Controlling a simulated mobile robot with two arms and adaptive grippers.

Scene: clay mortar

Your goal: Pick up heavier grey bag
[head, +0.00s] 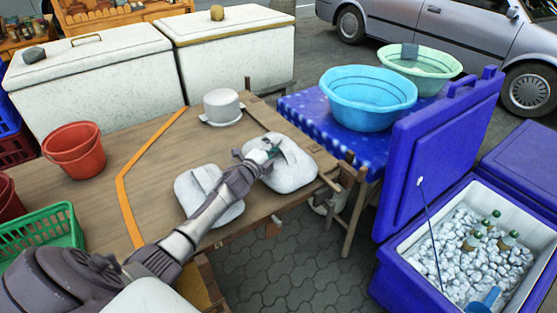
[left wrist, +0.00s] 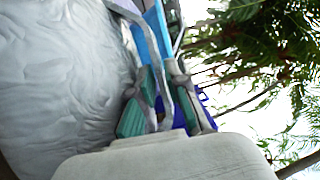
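Two pale grey bags with handle straps lie side by side on the wooden table. The nearer bag (head: 196,186) is partly covered by my left arm. The other bag (head: 296,172) lies right of it, near the table's right end. My left gripper (head: 271,152) is over this right bag, at its strap. In the left wrist view, the left gripper (left wrist: 165,115) has its green-padded fingers on either side of a grey strap (left wrist: 150,50). Gaps show beside the strap, so the fingers look partly open around it. My right gripper is not in view.
A grey lidded pot (head: 222,104) stands behind the bags. Red buckets (head: 74,150) and a green basket (head: 45,232) are at the left. A blue basin (head: 367,98) sits on a blue-covered table. An open blue ice cooler (head: 400,275) stands at the right.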

